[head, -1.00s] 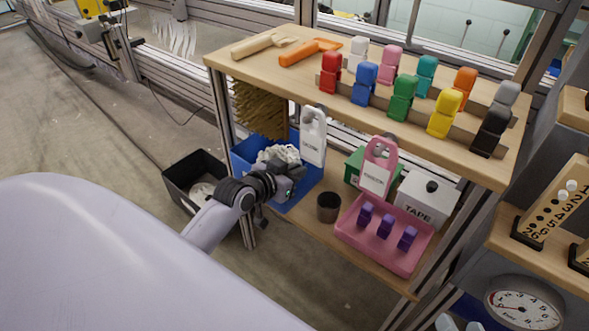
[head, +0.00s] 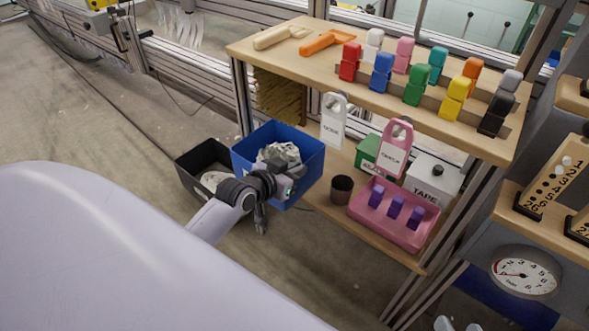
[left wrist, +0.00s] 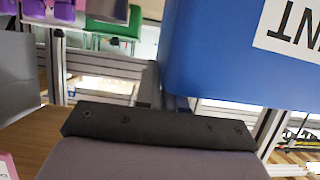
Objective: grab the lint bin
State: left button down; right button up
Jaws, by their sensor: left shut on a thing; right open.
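The blue lint bin (head: 306,160) holds crumpled whitish lint (head: 279,155). It hangs out past the left front edge of the lower shelf, apparently off the board. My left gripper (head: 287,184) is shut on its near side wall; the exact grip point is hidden. In the left wrist view the bin's blue wall (left wrist: 212,70) fills the upper right, with part of a white label (left wrist: 288,28) upside down. My right gripper is not in view.
A black bin (head: 190,180) stands on the floor just left of the blue bin. On the lower shelf are a dark cup (head: 342,190), a pink tray (head: 362,222) with purple pieces, and a white tape box (head: 433,181). A white hanging tag (head: 333,121) is near the bin.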

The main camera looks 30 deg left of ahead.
pick_arm(q)
jog(key=c, duration=1.2)
grip_release()
jog(key=shift+o, duration=0.2)
pick_arm(e)
jog(key=shift+w, duration=0.1)
jog(key=shift+r, duration=0.15)
pick_arm(q)
jog(key=shift+s+r+p, duration=0.25)
jog(key=shift+s+p, duration=0.1)
jog(key=shift+s, duration=0.15)
jog(key=p+v, duration=0.2)
jog(key=v, duration=0.4)
pick_arm(e)
jog(key=d, duration=0.1)
jog(key=h, duration=0.1)
jog(key=d, duration=0.1)
jog(key=shift+s+d+r+n+h, duration=0.3)
jog(key=shift+s+r, duration=0.05)
